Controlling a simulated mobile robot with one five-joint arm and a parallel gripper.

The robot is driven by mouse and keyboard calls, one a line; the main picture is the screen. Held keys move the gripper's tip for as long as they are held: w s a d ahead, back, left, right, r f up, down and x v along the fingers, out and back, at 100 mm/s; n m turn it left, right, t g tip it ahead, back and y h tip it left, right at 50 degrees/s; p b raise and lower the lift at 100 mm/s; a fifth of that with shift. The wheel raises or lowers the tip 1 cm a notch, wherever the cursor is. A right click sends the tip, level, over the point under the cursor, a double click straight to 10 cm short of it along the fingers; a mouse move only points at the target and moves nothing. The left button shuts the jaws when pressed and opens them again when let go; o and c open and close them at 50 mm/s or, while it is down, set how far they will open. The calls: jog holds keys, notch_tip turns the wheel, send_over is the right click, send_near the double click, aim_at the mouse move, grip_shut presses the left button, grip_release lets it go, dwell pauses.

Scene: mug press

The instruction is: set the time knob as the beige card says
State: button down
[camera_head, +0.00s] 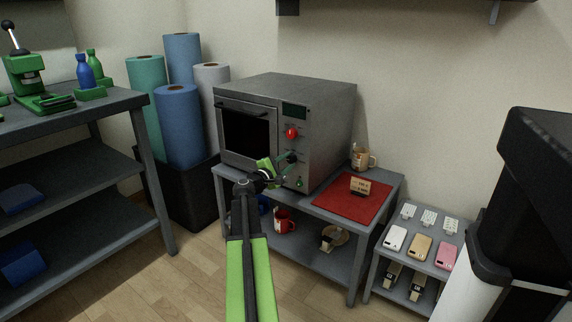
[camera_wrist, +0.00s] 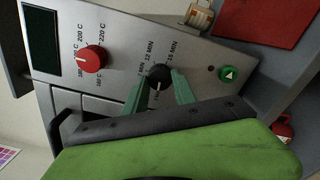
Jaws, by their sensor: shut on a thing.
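In the head view my gripper (camera_head: 284,164) reaches the lower panel and partly hides the knob. The knob's pointer setting is hard to tell. The beige card (camera_head: 360,186) stands on the red mat (camera_head: 340,207), right of the oven; its writing is too small to read.
A red temperature knob (camera_wrist: 91,59) and a dark display (camera_wrist: 42,42) are on the same panel. A green button (camera_wrist: 228,74) lies on the knob's other side. A beige mug (camera_head: 361,157) stands behind the mat. A red mug (camera_head: 284,221) is on the lower shelf.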

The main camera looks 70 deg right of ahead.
jog(key=m, duration=0.4)
jog(key=shift+w+d+m, duration=0.1)
jog(key=shift+w+m, duration=0.1)
jog(key=shift+m, duration=2.2)
jog(key=c, duration=1)
grip_release()
jog(key=shift+s, duration=0.1)
jog(key=v, duration=1.7)
jog(key=shift+a, duration=0.3)
